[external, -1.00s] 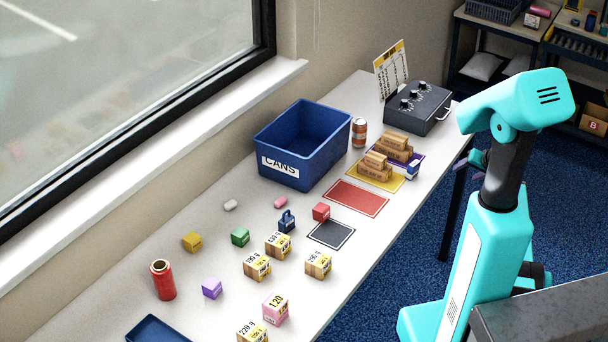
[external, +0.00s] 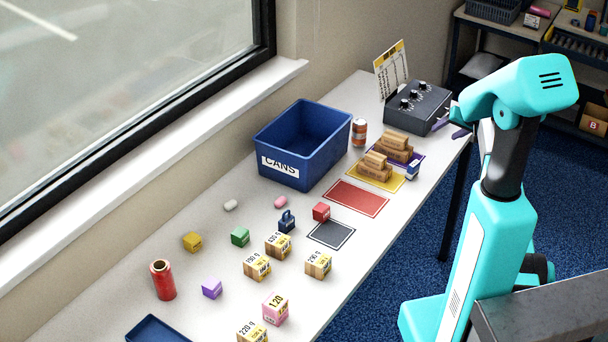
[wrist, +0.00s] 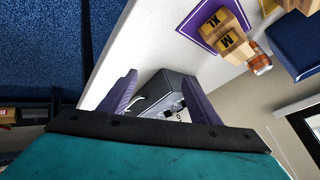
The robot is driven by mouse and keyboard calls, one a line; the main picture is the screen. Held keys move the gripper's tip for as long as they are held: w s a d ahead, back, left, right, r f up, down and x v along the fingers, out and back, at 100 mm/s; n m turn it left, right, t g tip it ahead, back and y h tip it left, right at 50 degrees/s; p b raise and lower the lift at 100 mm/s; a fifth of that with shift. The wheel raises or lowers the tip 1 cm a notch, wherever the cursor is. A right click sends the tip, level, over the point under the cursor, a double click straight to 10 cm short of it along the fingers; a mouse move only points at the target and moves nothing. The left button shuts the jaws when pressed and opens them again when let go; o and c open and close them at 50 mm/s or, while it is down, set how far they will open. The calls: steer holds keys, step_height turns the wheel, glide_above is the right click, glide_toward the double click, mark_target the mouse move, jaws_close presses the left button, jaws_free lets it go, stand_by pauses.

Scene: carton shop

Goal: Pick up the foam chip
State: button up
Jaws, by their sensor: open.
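Two small rounded pieces lie on the table in the external view: a white one (external: 230,205) and a pink one (external: 280,202). Either looks like a foam chip; I cannot tell which is meant. Neither piece shows in the wrist view.
The blue CANS bin (external: 266,143) stands by the window side, with an orange-banded can (external: 359,132) beside it. Cartons sit on yellow and purple mats. Coloured cubes, several weight-labelled boxes, a blue weight (external: 286,222) and a red cylinder (external: 162,280) stand nearer the front.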

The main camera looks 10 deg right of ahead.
steer(key=w+a+r+n+g+p, duration=0.1)
steer(key=a+r, duration=0.1)
steer(key=a, duration=0.4)
steer(key=w+a+r+n+g+p, duration=0.1)
steer(key=a+r, duration=0.1)
steer(key=a, duration=0.5)
steer(key=w+a+r+n+g+y+p, duration=0.1)
steer(key=w+a+r+p, duration=0.1)
steer(key=a, duration=0.5)
steer(key=shift+a+r, duration=0.2)
steer(key=shift+r, duration=0.25)
steer(key=s+a+r+n+g+p, duration=0.1)
steer(key=a+r, duration=0.2)
steer(key=a, duration=0.4)
steer(key=s+a+r+n+g+h+p, duration=0.1)
steer(key=a+r+p, duration=0.1)
steer(key=a, duration=0.6)
steer(key=s+a+r+n+g+p, duration=0.1)
steer(key=a+r+g, duration=0.15)
steer(key=a, duration=0.45)
steer(key=n+h+b, duration=0.3)
steer(key=n+b, duration=0.4)
steer(key=b, duration=0.5)
glide_above(283, 200)
step_height(283, 200, down, 7)
steer(key=shift+s+f, duration=0.15)
steer(key=shift+f, duration=0.05)
steer(key=shift+d, duration=0.1)
steer(key=shift+f+p, duration=1.2)
steer(key=shift+f, duration=3.1)
